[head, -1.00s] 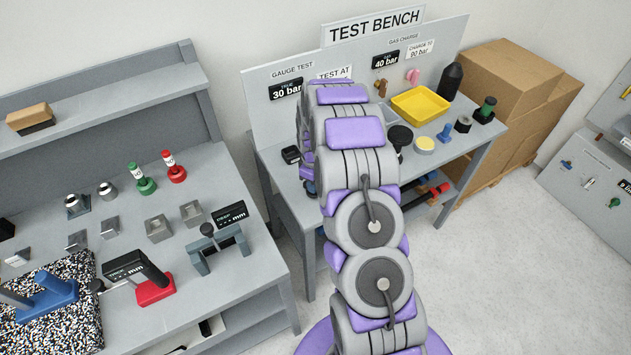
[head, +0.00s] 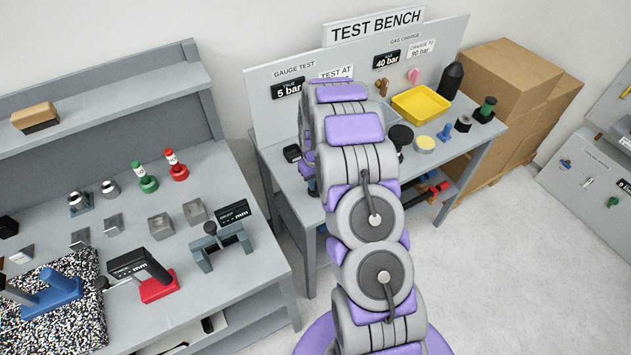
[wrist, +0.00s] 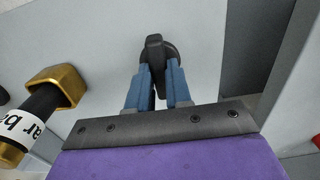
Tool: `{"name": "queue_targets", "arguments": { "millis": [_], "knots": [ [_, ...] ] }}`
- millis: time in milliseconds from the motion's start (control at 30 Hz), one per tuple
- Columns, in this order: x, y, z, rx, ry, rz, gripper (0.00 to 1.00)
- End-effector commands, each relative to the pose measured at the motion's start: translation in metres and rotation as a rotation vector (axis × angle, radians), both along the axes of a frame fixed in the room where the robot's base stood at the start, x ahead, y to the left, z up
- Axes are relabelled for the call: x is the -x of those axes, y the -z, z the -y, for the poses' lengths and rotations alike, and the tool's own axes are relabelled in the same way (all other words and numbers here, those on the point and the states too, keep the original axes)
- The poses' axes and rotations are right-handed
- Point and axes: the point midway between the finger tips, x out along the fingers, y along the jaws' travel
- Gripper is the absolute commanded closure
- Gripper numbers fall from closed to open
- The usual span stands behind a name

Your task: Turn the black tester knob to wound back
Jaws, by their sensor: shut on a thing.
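The black tester knob (wrist: 157,45) shows in the wrist view at the top middle, with a raised bar across its round body. My gripper (wrist: 157,80) has its two blue fingers closed on the knob's bar. In the head view my arm hides the knob and the gripper. The gauge test display (head: 287,90) on the test bench panel reads 5 bar. A brass and black gauge fitting (wrist: 45,112) with a white label ending in "bar" lies to the left of the fingers in the wrist view.
On the test bench, a yellow tray (head: 421,104), a black cylinder (head: 451,80) and a green-topped part (head: 487,109) stand right of my arm. A second bench (head: 255,262) with gauges and blocks is at left. Cardboard boxes (head: 520,90) stand at the right.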

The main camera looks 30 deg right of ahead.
Motion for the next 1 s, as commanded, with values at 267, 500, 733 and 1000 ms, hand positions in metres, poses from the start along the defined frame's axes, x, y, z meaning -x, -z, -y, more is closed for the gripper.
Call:
{"name": "queue_targets", "arguments": {
  "millis": [267,500,733,1000],
  "knots": [
    [-0.0046,-0.0030,0.0013,0.003,0.007,0.014,1.00],
    [-0.0038,-0.0025,0.0019,0.002,0.007,0.012,0.70],
    [-0.0008,-0.0017,0.0016,0.000,0.006,0.007,0.55],
    [-0.0008,-0.0071,0.0017,0.000,0.006,0.006,0.55]
  ]
}}
